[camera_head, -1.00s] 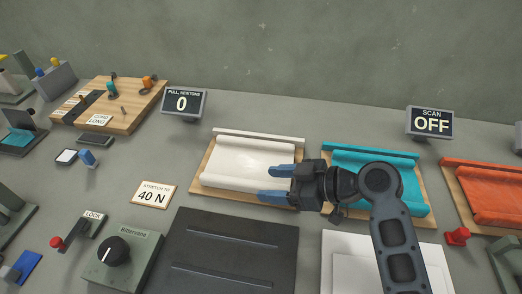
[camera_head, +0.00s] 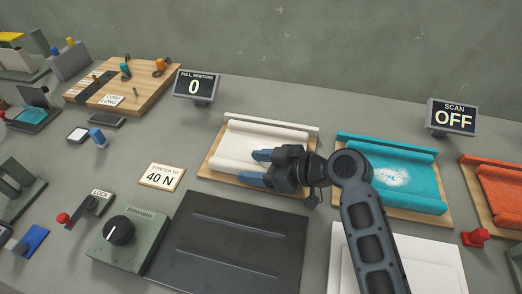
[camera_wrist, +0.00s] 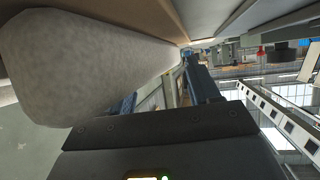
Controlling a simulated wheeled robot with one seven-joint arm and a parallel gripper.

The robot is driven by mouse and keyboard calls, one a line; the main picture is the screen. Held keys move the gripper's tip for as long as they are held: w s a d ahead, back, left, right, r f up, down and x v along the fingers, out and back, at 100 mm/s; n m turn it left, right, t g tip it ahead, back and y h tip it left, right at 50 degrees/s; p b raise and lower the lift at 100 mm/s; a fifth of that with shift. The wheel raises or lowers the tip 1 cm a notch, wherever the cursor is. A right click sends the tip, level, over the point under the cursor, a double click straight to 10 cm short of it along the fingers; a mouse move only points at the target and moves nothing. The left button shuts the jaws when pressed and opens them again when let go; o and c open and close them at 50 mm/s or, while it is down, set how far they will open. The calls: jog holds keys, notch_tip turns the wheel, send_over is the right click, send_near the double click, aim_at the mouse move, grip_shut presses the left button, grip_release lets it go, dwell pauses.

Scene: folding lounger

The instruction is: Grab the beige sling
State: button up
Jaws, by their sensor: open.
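The beige sling (camera_head: 262,138) is a pale off-white cloth on a wooden board, with a rolled edge along its back. It lies left of the teal cloth in the head view. My gripper (camera_head: 256,168) is open, its blue fingers pointing left over the front part of the pale cloth. I cannot tell whether the fingers touch it. In the wrist view a large pale rounded roll (camera_wrist: 85,65) fills the upper left, close beside my gripper (camera_wrist: 160,100). The front right of the cloth is hidden behind my gripper.
A teal cloth (camera_head: 405,165) and an orange cloth (camera_head: 492,185) lie on boards to the right. A dark ridged plate (camera_head: 230,245) is in front, with a dial box (camera_head: 125,235) beside it. The display reading 0 (camera_head: 195,86) stands behind left. A red knob (camera_head: 476,237) stands at right.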

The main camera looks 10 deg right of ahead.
grip_shut()
dwell(0.4)
jog(key=shift+r, duration=0.1)
